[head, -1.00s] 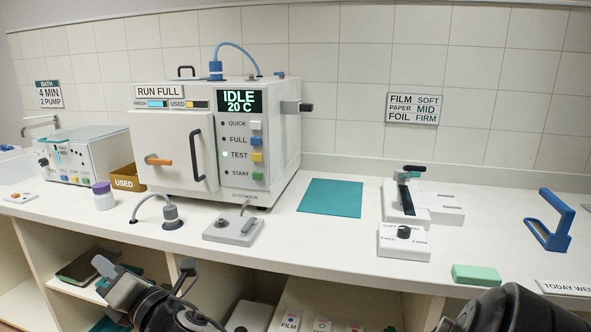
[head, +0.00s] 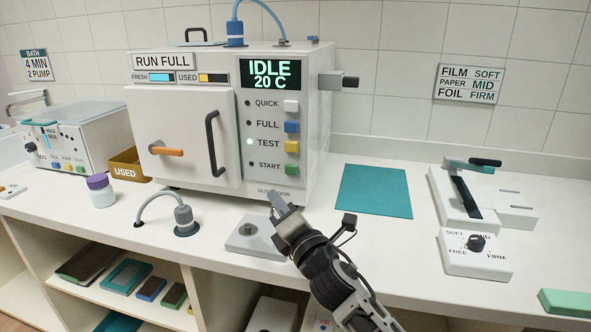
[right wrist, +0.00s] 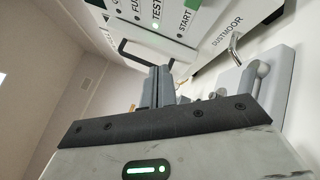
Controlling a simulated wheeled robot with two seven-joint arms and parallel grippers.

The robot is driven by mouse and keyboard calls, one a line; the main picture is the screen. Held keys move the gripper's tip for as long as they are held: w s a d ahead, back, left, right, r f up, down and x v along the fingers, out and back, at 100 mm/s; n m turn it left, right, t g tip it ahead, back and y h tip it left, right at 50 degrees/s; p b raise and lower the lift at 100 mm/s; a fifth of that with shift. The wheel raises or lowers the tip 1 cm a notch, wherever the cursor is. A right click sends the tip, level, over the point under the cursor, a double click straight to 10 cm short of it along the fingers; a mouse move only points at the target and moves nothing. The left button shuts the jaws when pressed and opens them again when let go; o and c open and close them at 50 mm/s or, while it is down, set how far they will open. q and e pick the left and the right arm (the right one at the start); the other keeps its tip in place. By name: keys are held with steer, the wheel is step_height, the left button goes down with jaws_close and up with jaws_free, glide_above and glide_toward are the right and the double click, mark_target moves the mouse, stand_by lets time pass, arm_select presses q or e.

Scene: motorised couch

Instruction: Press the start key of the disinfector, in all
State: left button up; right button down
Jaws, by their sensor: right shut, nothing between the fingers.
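The disinfector (head: 228,118) is a white box at the back of the counter, with its door shut. Its display (head: 266,73) reads IDLE 20 C. The green start key (head: 291,170) is the lowest of the key column, beside the START label; it also shows in the right wrist view (right wrist: 181,36). A green lamp (head: 250,142) glows beside TEST. My right gripper (head: 279,200) is shut and empty, in front of the disinfector and below the start key in the picture, apart from it. Its fingers (right wrist: 157,86) point toward the machine. My left gripper is out of view.
A hose fitting (head: 186,218) and a purple-capped jar (head: 101,192) stand to the left. A teal mat (head: 375,191) lies flat to the right. A RUN FULL sign (head: 162,61) is on the machine.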

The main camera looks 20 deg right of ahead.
mark_target(291, 170)
steer(key=shift+w+d, duration=0.3)
steer(key=shift+w, duration=0.15)
steer(key=w+d, duration=0.1)
steer(key=w+d+b, duration=0.1)
steer(key=w, duration=0.1)
steer(key=w+d, duration=0.1)
steer(key=w, duration=0.1)
steer(key=shift+w+d+b, duration=0.25)
steer(key=shift+d+b, duration=0.05)
steer(key=shift+d, duration=0.05)
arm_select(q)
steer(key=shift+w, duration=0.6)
arm_select(e)
steer(key=shift+w+d, duration=0.35)
steer(key=shift+w, duration=0.2)
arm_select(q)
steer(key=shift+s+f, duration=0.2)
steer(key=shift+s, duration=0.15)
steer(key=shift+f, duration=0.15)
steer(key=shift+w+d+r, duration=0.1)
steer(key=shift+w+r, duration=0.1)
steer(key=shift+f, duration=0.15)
arm_select(e)
steer(key=shift+w+d, duration=0.25)
steer(key=shift+w, duration=0.05)
